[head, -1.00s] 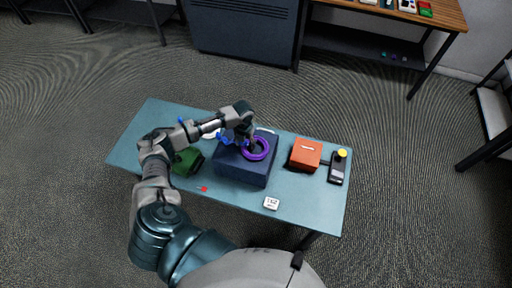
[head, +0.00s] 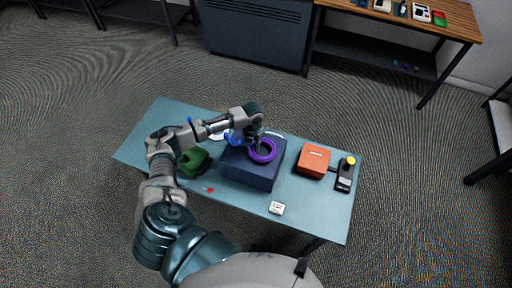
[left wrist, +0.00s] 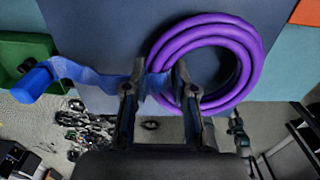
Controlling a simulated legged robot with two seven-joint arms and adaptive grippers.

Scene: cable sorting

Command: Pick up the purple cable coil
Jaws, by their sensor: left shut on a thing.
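The purple cable coil (head: 262,151) is over the top of the dark blue box (head: 250,175) on the table. In the left wrist view the coil (left wrist: 240,60) shows as several stacked purple loops. My left gripper (left wrist: 157,88) is shut on the coil's left side, one finger inside the ring and one outside. It points down over the box in the head view (head: 258,141). A blue strip (left wrist: 85,72) runs behind the fingers and overlaps the coil's edge. Whether the coil touches the box is unclear. My right gripper is not in view.
A green container (head: 193,160) stands left of the box and an orange box (head: 314,160) right of it. A dark device with a yellow knob (head: 345,174) is at the table's right end. A small white item (head: 276,208) lies near the front edge.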

